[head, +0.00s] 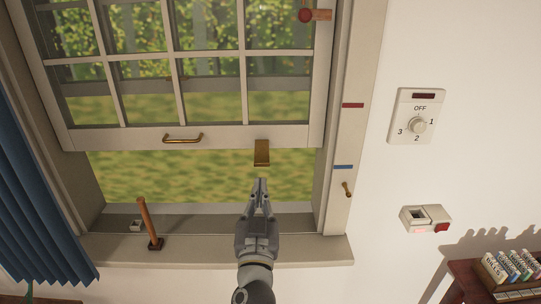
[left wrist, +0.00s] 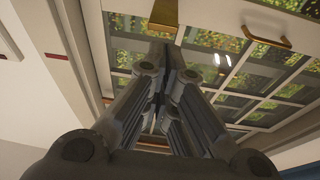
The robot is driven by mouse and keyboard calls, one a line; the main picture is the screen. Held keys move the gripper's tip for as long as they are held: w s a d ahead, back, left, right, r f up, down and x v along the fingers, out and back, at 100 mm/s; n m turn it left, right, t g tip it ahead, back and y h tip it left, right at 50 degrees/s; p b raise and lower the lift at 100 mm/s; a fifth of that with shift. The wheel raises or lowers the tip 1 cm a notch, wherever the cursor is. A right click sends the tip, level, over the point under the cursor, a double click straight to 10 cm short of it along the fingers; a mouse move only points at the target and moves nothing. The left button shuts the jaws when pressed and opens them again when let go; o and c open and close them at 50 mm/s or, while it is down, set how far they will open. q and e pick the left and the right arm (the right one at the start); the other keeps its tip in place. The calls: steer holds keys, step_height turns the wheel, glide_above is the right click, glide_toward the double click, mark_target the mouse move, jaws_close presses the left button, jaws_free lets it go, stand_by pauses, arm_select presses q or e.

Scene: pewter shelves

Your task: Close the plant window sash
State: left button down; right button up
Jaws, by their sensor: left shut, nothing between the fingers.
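The window sash (head: 100,139) is a white frame with several panes, raised above the sill with grass showing through the gap below it. A brass pull handle (head: 183,139) sits on its bottom rail, and a brass tab (head: 262,153) hangs from the rail's lower edge. My left gripper (head: 260,183) is shut and empty, just below the tab, in front of the opening. In the left wrist view the shut fingers point up toward the brass tab (left wrist: 164,14), and the handle (left wrist: 267,37) is at upper right. Contact with the tab cannot be told. My right gripper is not in view.
A wooden-handled lever (head: 148,222) stands on the sill (head: 190,250) at left. A blue curtain (head: 40,190) hangs at far left. The right jamb carries red and blue marks and a small brass hook (head: 347,189). A dial plate (head: 416,117) and switch box (head: 426,218) are on the wall.

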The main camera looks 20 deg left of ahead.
arm_select(q)
step_height(320, 180, up, 4)
steer(key=s+n+y, duration=0.1)
step_height(320, 180, up, 4)
steer(key=p, duration=0.6)
glide_above(255, 160)
steer(key=s+d, duration=0.1)
steer(key=s, duration=0.3)
steer(key=shift+t, duration=0.3)
steer(key=shift+w+f, duration=0.2)
steer(key=shift+f, duration=0.55)
steer(key=shift+w+f, duration=0.15)
steer(key=shift+f, duration=0.6)
steer(key=shift+w+f, duration=0.2)
steer(key=shift+f, duration=0.55)
steer(key=shift+f+b, duration=0.1)
steer(key=shift+b, duration=0.3)
